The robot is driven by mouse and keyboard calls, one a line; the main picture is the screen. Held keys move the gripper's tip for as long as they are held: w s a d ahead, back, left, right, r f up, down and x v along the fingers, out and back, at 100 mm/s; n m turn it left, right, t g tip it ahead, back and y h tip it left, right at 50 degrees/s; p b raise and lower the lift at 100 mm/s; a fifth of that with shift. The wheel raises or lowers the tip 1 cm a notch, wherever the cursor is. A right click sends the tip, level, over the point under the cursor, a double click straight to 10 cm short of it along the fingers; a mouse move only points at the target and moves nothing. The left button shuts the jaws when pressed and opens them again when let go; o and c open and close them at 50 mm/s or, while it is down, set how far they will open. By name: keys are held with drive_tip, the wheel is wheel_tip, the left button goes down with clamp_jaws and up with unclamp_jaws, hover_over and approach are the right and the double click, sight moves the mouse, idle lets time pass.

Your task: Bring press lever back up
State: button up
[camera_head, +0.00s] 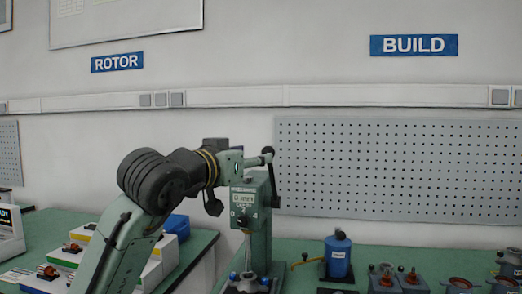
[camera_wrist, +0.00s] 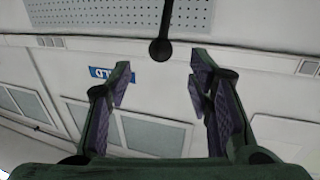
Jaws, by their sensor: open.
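The green arbor press (camera_head: 262,228) stands on the bench. Its dark lever (camera_head: 272,178) is at its right side, close to upright, with a round black knob (camera_head: 267,150) at the upper end. My gripper (camera_head: 256,161) is at the height of the knob, just left of it in the head view. In the wrist view, my gripper (camera_wrist: 160,70) has its two fingers spread wide with nothing between the pads. The knob (camera_wrist: 160,49) is centred between the fingers, around or just beyond the tips; contact is not visible.
White boxes with parts (camera_head: 158,262) and a blue bin (camera_head: 177,226) are on the left bench. A grey pegboard (camera_head: 400,170) is on the wall behind.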

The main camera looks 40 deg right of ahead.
sight(266, 152)
drive_tip(key=p+x, duration=0.2)
drive_tip(key=x, duration=0.5)
drive_tip(key=shift+w+d+r, duration=0.1)
drive_tip(key=shift+d+r, duration=0.05)
drive_tip(key=shift+d, duration=0.1)
drive_tip(key=shift+w+d+p, duration=0.3)
drive_tip(key=shift+d+p, duration=0.1)
drive_tip(key=shift+d, duration=0.15)
drive_tip(key=shift+c, duration=0.2)
clamp_jaws()
